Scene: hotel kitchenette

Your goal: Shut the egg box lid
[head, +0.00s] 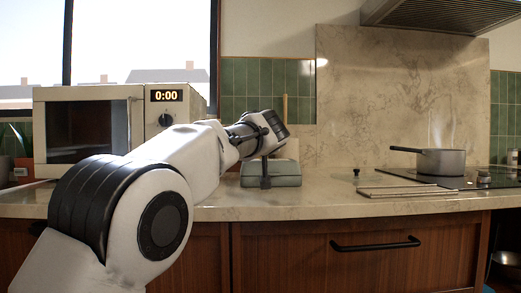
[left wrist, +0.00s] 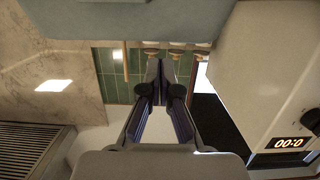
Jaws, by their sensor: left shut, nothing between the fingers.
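The egg box (head: 286,181) is a grey-green box on the counter, right of the microwave. In the head view its lid looks down over the base, with a seam along the front; I cannot tell whether it is fully shut. In the left wrist view, which is upside down, the closed fingers (left wrist: 161,72) reach towards a grey-green surface (left wrist: 130,22), likely the box. My right gripper is out of view.
A microwave (head: 155,92) stands left of the box. A saucepan (head: 442,161) sits on the hob at the right. A thin rack (head: 410,190) lies near the counter's front edge. The counter (head: 325,185) between box and rack is mostly clear.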

